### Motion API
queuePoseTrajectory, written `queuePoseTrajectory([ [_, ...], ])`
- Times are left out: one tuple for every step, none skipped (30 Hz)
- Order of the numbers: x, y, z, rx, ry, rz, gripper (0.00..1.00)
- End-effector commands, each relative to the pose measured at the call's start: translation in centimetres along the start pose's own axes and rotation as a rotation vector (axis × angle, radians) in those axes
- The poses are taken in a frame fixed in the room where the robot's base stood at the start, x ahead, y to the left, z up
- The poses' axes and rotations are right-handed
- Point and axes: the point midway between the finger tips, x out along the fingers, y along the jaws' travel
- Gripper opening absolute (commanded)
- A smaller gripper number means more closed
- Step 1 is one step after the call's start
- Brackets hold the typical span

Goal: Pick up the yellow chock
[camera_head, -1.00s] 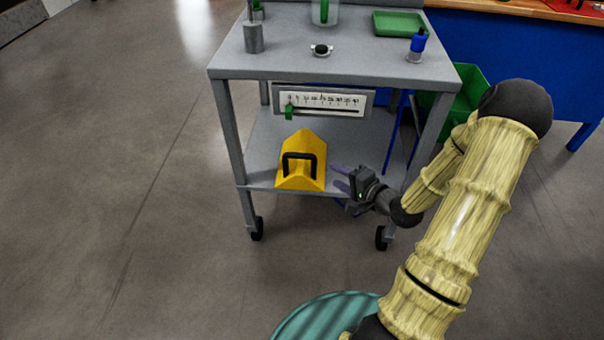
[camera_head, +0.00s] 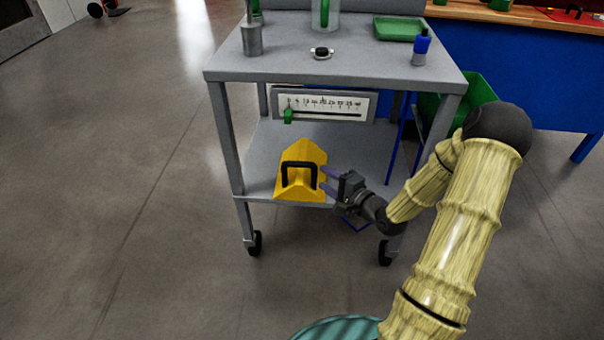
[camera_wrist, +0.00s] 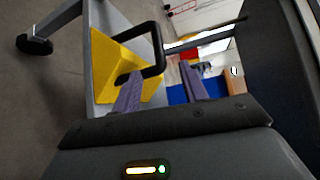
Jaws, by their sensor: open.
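The yellow chock (camera_head: 291,180) sits near the front edge of the cart's lower shelf, with a black handle (camera_head: 299,168) arching over its front face. My gripper (camera_head: 328,180) is open and just to the right of the chock, its purple fingers pointing left toward the handle. In the wrist view, the chock (camera_wrist: 107,65) and its handle (camera_wrist: 160,45) are ahead of my gripper (camera_wrist: 160,85). The left finger overlaps the chock and the lower end of the handle in that view. I cannot tell whether they touch. The right finger is clear of the handle.
The grey cart (camera_head: 228,77) has a top shelf above the chock and legs at its corners. A scale panel (camera_head: 330,104) with a green slider hangs under the top. A green bin (camera_head: 477,92) stands behind the right leg. The floor to the left is clear.

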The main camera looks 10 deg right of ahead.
Motion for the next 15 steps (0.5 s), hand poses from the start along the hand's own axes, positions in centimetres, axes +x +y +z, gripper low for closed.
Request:
queuePoseTrajectory([
  [1.1, 0.4, 0.1, -0.004, -0.004, 0.000, 0.43],
  [1.6, 0.4, 0.1, -0.004, -0.004, 0.000, 0.43],
  [2.3, 0.4, 0.0, -0.004, -0.003, -0.001, 0.43],
  [2.8, 0.4, 0.0, -0.004, -0.003, -0.001, 0.43],
  [3.4, 0.4, 0.0, -0.004, -0.002, -0.001, 0.43],
  [4.0, 0.3, 0.0, -0.004, -0.001, -0.001, 0.43],
  [4.5, 0.4, 0.0, -0.003, -0.001, -0.001, 0.43],
  [4.9, 0.3, -0.1, -0.002, 0.000, -0.001, 0.43],
  [5.4, 0.3, -0.1, -0.002, 0.000, -0.001, 0.43],
  [5.7, 0.3, -0.1, -0.002, 0.000, 0.000, 0.43],
  [6.0, 0.2, 0.1, -0.002, -0.001, 0.000, 0.43],
  [6.2, 0.2, 0.1, -0.001, 0.000, 0.001, 0.43],
  [6.3, 0.1, 0.1, -0.001, 0.000, 0.001, 0.43],
  [6.3, 0.1, 0.1, 0.000, 0.001, 0.001, 0.43],
  [6.3, 0.0, 0.1, 0.000, 0.001, 0.001, 0.43],
])
